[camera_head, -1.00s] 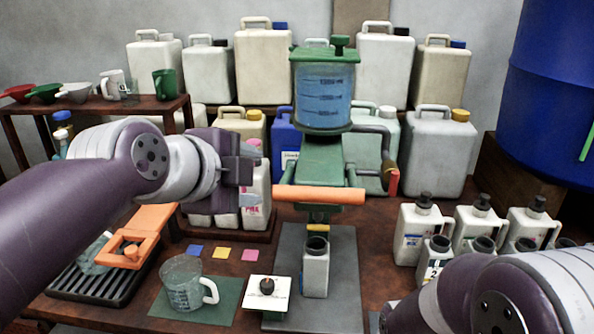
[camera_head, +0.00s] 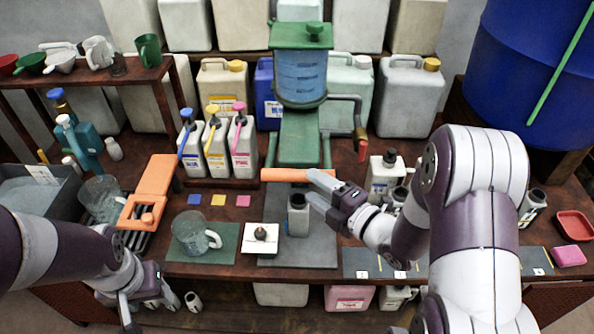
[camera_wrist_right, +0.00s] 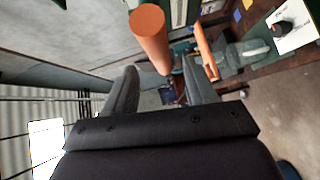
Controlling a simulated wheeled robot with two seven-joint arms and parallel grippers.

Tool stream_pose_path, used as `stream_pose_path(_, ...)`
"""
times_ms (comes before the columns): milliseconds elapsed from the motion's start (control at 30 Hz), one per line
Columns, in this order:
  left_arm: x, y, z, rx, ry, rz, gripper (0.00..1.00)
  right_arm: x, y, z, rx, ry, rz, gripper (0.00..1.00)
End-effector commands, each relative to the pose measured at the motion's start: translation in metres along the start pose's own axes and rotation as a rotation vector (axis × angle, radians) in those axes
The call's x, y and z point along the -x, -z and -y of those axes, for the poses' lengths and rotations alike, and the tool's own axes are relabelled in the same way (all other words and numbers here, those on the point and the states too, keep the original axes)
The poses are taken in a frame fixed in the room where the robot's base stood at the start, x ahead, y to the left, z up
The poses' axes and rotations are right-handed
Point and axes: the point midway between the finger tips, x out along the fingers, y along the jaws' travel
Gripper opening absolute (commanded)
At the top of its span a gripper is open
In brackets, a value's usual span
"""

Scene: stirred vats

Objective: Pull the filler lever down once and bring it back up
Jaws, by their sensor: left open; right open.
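The green filler (camera_head: 302,135) stands at the middle of the table, with a clear tank of blue liquid (camera_head: 300,75) on top. Its lever has an orange bar handle (camera_head: 285,174) lying level across the front. My right gripper (camera_head: 316,187) is open at the right end of this handle. In the right wrist view the handle (camera_wrist_right: 150,38) shows end-on, just beyond and between the spread fingertips (camera_wrist_right: 160,75), with no grip on it. A white open-necked bottle (camera_head: 298,218) stands upright below the handle. My left gripper (camera_head: 126,312) is open and empty, low at the front left.
A clear measuring jug (camera_head: 188,235) and a white square with a dark knob (camera_head: 261,238) stand left of the bottle. Three pump bottles (camera_head: 215,148) stand behind. A red-handled valve pipe (camera_head: 361,145) is at the filler's right, with a white can (camera_head: 384,176) nearby.

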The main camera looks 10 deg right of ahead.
Motion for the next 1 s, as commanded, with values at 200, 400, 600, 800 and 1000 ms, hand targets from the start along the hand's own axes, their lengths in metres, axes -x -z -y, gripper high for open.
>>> stream_pose_path(200, 0.011, 0.001, 0.0, -0.001, 0.0, 0.0, 0.56, -0.043, 0.001, -0.002, -0.001, 0.001, -0.002, 0.56)
stream_pose_path(400, 0.013, 0.002, 0.0, -0.002, 0.0, 0.0, 0.56, -0.06, 0.0, -0.001, -0.002, 0.001, 0.001, 0.56)
stream_pose_path(600, 0.013, 0.002, 0.0, -0.002, 0.0, 0.0, 0.56, -0.061, 0.0, 0.0, -0.002, 0.001, 0.002, 0.56)
stream_pose_path(800, 0.013, 0.002, 0.0, -0.002, 0.0, 0.0, 0.56, -0.061, 0.0, 0.0, -0.003, 0.001, 0.002, 0.17)
stream_pose_path(1000, 0.013, 0.002, 0.0, -0.002, 0.0, -0.001, 0.56, -0.061, 0.0, -0.001, -0.004, 0.002, 0.002, 0.0)
